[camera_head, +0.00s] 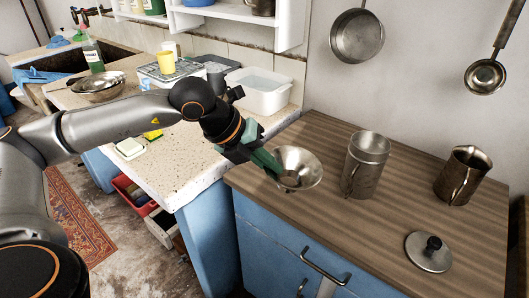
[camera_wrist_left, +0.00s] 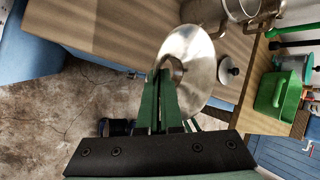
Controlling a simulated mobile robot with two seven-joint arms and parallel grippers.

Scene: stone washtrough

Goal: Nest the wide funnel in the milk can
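The wide funnel (camera_head: 304,169) is a shiny metal cone, its wide mouth facing up in the head view. My left gripper (camera_head: 268,163) has its green fingers closed at the funnel's left side. In the left wrist view the fingers (camera_wrist_left: 160,100) are close together against the funnel (camera_wrist_left: 198,62), near its central hole; the exact contact is partly hidden. The milk can (camera_head: 364,168) appears to be the upright metal can with a side handle, right of the funnel and apart from it. My right gripper is not in view.
A metal jug (camera_head: 461,177) and a round lid with a black knob (camera_head: 426,258) stand on the wooden counter (camera_head: 335,225). Pans (camera_head: 358,36) hang on the wall above. A white basin (camera_head: 262,92) stands behind my left gripper. The counter between can and lid is clear.

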